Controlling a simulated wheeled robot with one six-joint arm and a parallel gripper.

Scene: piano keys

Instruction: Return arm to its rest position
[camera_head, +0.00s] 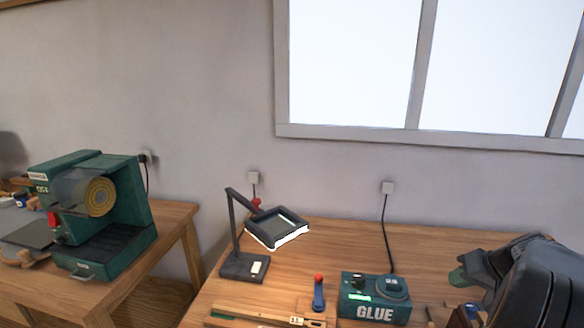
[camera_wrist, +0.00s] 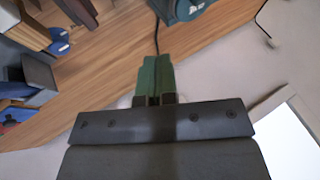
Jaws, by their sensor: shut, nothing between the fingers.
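My gripper (camera_head: 459,278) shows at the right of the head view, at the end of my dark arm, above the right part of the wooden table. In the wrist view my gripper (camera_wrist: 154,66) has its green fingers together with nothing between them. It points over the table's edge area. The rest of my arm is cut off by the right edge of the head view.
The table (camera_head: 355,247) carries a lamp (camera_head: 246,266), a teal GLUE box (camera_head: 374,299) and a blue-handled tool with a red top (camera_head: 318,294). A green machine (camera_head: 100,215) stands on another table at left. The window (camera_head: 350,60) is behind.

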